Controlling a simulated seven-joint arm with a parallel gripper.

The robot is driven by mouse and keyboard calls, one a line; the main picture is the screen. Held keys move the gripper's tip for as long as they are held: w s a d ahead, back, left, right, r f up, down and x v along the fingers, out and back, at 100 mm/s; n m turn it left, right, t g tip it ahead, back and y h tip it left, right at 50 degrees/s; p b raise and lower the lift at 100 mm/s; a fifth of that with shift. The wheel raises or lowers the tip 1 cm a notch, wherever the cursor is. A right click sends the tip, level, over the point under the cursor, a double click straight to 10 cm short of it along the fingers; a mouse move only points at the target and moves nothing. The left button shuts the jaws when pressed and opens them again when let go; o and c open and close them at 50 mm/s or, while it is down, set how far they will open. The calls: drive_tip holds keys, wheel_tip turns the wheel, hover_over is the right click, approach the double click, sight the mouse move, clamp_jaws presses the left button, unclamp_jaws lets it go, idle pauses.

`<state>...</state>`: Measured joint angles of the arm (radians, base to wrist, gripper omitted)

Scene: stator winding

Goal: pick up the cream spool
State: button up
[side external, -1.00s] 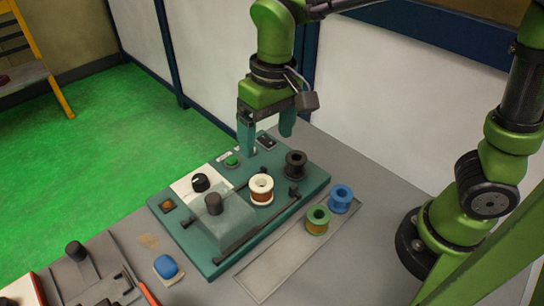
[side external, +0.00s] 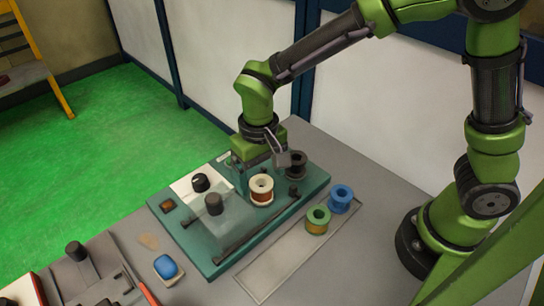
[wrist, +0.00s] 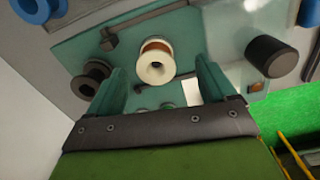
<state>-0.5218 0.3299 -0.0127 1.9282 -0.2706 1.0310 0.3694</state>
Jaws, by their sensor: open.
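The cream spool (side external: 261,190), wound with copper-brown wire, stands upright on the teal machine base (side external: 288,208), beside a clear cover. In the wrist view the cream spool (wrist: 154,68) appears beyond and between my two teal fingers. My gripper (side external: 252,178) is low over the base, just behind the spool in the side view. In the wrist view my gripper (wrist: 163,66) is open, with nothing held. Whether a finger touches the spool cannot be told.
A black spool (side external: 296,164) stands on the base close to my gripper's right. A green spool (side external: 317,220) and a blue spool (side external: 341,198) stand on the grey table. A black knob (side external: 214,204) and dark rods are near the cream spool. A blue block (side external: 166,266) lies front left.

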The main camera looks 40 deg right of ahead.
sight(261, 186)
drive_tip(key=f, duration=0.3)
drive_tip(key=w+f, duration=0.1)
drive_tip(key=f, duration=0.1)
drive_tip(key=shift+d, duration=0.4)
drive_tip(key=shift+c, duration=0.3)
drive_tip(key=c, duration=1.1)
drive_tip(key=shift+o, duration=0.2)
drive_tip(key=shift+r, duration=0.1)
